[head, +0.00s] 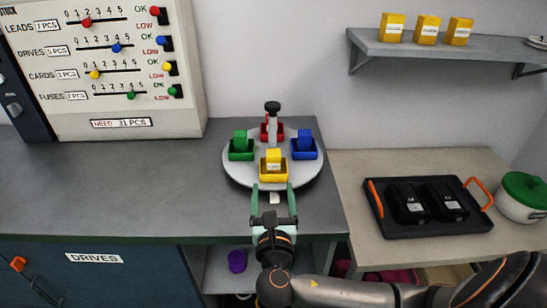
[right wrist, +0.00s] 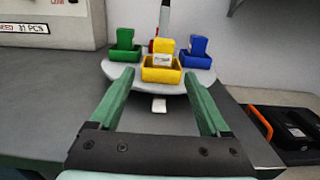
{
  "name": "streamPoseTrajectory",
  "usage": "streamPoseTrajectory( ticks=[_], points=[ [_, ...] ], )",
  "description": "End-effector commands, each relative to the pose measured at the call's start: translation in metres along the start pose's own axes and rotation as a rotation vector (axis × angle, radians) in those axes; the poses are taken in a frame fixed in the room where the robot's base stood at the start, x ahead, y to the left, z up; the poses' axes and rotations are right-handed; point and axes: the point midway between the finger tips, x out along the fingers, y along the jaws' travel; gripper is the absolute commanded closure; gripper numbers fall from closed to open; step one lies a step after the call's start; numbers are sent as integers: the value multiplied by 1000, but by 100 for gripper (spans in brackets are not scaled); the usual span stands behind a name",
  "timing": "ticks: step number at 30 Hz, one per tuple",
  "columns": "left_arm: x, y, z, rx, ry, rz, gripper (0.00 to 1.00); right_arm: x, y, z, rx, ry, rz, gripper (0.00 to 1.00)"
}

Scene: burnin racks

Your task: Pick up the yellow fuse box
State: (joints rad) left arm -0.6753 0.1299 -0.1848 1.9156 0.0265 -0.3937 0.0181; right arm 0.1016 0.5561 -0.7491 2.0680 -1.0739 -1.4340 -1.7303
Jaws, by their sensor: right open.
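A yellow fuse box (head: 273,159) stands in a yellow tray (head: 273,177) at the front of a round grey turntable (head: 309,185). In the right wrist view the fuse box (right wrist: 164,50) rises from its tray (right wrist: 161,75), straight ahead between my fingers. My right gripper (head: 274,188) is open and empty, its green fingers pointing at the yellow tray from the front. In the right wrist view, the right gripper (right wrist: 160,82) has its fingertips just short of the tray. My left gripper is not in view.
Green (head: 240,139) and blue (head: 304,139) boxes stand in matching trays beside the yellow one, with a red tray (head: 265,133) behind. A black-knobbed post (head: 272,108) rises at the turntable. More yellow boxes (head: 427,29) sit on the wall shelf (head: 440,47).

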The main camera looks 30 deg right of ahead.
Motion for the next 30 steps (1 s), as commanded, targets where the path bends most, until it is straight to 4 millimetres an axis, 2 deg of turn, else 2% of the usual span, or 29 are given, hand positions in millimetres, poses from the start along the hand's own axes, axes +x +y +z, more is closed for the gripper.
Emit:
streamPoseTrajectory(
  ticks=[3,9,14,24,30],
  points=[
    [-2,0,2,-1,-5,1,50,24,-1,2,-1,-6,-4,20],
    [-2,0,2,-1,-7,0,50,55,-1,1,1,-2,-3,20],
    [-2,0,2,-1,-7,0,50,66,-2,2,2,-1,-3,20],
    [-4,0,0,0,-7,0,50,110,-6,4,2,1,-2,20],
    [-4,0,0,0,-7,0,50,114,-6,4,4,2,-1,20]
  ],
)
